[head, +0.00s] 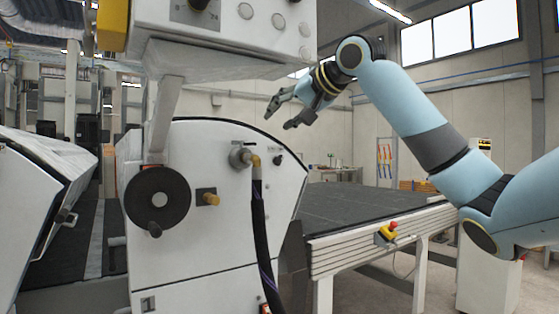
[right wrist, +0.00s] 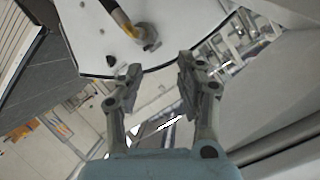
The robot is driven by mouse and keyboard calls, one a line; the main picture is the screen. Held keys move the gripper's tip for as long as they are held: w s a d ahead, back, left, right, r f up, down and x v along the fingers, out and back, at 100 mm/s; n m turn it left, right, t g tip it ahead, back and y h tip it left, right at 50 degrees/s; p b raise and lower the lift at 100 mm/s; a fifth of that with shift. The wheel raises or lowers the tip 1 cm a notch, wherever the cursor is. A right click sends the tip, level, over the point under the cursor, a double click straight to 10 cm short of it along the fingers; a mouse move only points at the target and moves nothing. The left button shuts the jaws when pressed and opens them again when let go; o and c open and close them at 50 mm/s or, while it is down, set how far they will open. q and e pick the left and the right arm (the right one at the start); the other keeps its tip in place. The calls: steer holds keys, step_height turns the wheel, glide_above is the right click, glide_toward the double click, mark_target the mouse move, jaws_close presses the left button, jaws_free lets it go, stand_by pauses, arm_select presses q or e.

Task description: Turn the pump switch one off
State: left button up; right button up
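The white machine side panel (head: 215,240) carries a small black knob (head: 278,160) near its upper right edge, a yellow-brown knob (head: 210,199) and a black handwheel (head: 157,199). No readable label shows which is pump switch one. My right gripper (head: 279,116) is open and empty, above the small black knob in the head view and apart from the panel. In the right wrist view the open gripper (right wrist: 160,75) has the white panel beyond its fingers; a small black knob (right wrist: 110,60) shows near the left finger. My left gripper is not in view.
A black hose (head: 260,235) hangs from a brass elbow (head: 253,160) on the panel. An upper control box (head: 245,30) with round buttons overhangs it. A dark conveyor (head: 365,205) with a red emergency button (head: 393,226) lies to the right. Open space surrounds the gripper.

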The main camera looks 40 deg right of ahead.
steer(key=w+d+f, duration=0.2)
steer(key=w+f, duration=0.1)
steer(key=f, duration=0.6)
steer(key=shift+w+f+g+b, duration=0.2)
steer(key=shift+w+g+b, duration=0.15)
steer(key=shift+w+g, duration=0.05)
